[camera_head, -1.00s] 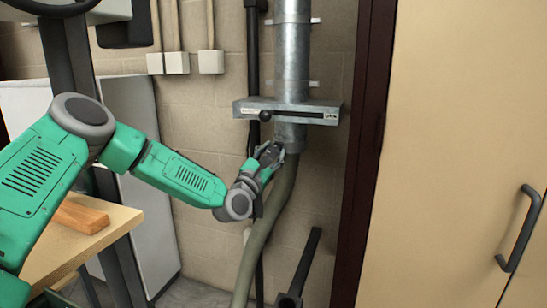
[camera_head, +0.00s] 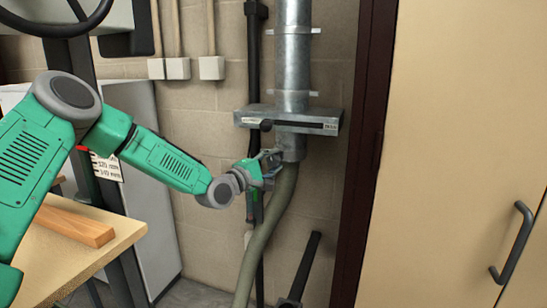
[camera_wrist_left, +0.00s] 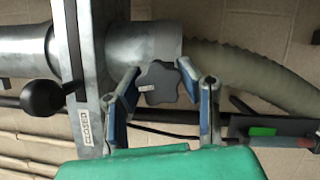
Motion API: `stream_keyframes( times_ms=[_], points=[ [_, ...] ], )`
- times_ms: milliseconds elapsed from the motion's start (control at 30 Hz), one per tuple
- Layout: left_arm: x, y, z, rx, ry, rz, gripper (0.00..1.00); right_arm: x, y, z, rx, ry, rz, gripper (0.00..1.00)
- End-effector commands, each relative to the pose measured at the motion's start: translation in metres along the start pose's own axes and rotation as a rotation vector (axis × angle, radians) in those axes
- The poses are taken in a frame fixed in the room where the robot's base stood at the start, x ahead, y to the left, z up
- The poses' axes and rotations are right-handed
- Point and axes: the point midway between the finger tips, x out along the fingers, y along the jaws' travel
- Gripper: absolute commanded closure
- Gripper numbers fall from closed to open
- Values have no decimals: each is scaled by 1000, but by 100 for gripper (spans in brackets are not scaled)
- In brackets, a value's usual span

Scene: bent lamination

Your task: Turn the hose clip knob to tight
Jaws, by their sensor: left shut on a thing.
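The hose clip knob (camera_wrist_left: 158,84) is a dark grey lobed knob with a pale pointer mark that points left in the left wrist view. It sits at the joint of the metal duct (camera_head: 293,60) and the ribbed grey-green hose (camera_head: 262,240). My left gripper (camera_head: 272,160) is at this joint, just below the slide gate. In the left wrist view, its two blue-padded fingers (camera_wrist_left: 160,75) stand on either side of the knob and are shut on it. The knob is hidden by the gripper in the head view. My right gripper is not in view.
The slide gate (camera_head: 310,118) with a black ball handle (camera_head: 266,125) crosses the duct above. Its plate reads CLOSED (camera_wrist_left: 85,128) in the left wrist view. A bench with a wooden block (camera_head: 75,224) stands left, and a tan cabinet door (camera_head: 450,150) right.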

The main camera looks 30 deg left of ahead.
Motion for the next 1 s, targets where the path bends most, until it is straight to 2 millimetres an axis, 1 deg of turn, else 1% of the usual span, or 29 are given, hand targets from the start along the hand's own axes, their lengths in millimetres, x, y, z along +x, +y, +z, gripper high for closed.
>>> stream_keyframes(
  times_ms=[33, 100, 400, 600, 1000],
  points=[
    [-1, -3, 0, 30, 0, -25, 97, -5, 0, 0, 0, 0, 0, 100],
    [-1, -3, 0, 73, 0, -43, 97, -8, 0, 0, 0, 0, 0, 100],
    [-2, -5, 0, 195, -2, -95, 97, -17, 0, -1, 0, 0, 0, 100],
    [-2, -7, 0, 225, -2, -109, 97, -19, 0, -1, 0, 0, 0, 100],
    [-2, -9, 0, 229, -3, -114, 97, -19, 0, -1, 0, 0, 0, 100]
  ],
)
